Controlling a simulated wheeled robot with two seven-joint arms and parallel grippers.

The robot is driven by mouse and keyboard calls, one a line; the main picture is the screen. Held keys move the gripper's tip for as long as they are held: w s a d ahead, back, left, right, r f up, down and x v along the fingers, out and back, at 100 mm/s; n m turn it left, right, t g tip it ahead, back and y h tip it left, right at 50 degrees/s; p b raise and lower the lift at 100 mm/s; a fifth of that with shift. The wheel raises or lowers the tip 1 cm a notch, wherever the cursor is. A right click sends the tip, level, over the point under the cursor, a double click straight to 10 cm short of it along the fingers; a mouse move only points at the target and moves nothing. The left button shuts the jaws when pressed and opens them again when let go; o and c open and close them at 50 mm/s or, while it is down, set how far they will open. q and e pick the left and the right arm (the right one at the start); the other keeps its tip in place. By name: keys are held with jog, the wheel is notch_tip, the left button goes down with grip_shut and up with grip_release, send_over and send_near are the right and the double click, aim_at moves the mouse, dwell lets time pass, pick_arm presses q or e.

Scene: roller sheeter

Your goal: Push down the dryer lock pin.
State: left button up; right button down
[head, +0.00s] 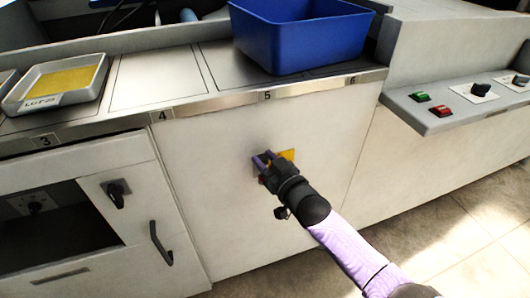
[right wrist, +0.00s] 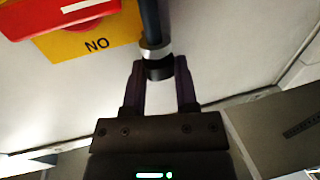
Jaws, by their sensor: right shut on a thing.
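My right gripper (head: 263,158) is at the white front panel below the number 5. In the right wrist view its two fingers (right wrist: 160,70) are closed on a dark upright pin with a silver collar (right wrist: 155,52), which appears to be the lock pin. The pin's upper part runs out of the top of that view. In the head view the pin is hidden by the gripper. A yellow tag (head: 288,155) shows just right of the gripper; in the right wrist view the yellow tag (right wrist: 95,42) reads "NO". My left gripper is in neither view.
A red piece (right wrist: 60,15) overlaps the yellow tag. A blue bin (head: 300,40) and a tray with a yellow sheet (head: 58,84) stand on the counter above. A cabinet door with a dark handle (head: 160,243) is left. A button console (head: 450,105) juts out right.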

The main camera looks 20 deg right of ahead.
jog(key=shift+f, duration=0.6)
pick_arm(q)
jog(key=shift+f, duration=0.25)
pick_arm(e)
jog(key=c, duration=0.8)
grip_release()
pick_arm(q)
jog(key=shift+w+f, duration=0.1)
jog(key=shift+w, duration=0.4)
pick_arm(e)
jog(key=o, duration=0.4)
jog(key=shift+r, duration=0.15)
jog(key=shift+o, duration=0.2)
jog(key=shift+s+d+r+p, duration=0.1)
jog(key=shift+s+p, duration=0.25)
jog(key=shift+p, duration=0.05)
pick_arm(q)
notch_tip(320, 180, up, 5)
jog(key=p, duration=0.4)
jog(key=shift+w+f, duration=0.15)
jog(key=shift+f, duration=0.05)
pick_arm(e)
jog(key=v, duration=0.9)
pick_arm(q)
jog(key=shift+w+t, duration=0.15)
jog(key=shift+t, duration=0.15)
pick_arm(e)
jog(key=shift+s, duration=0.1)
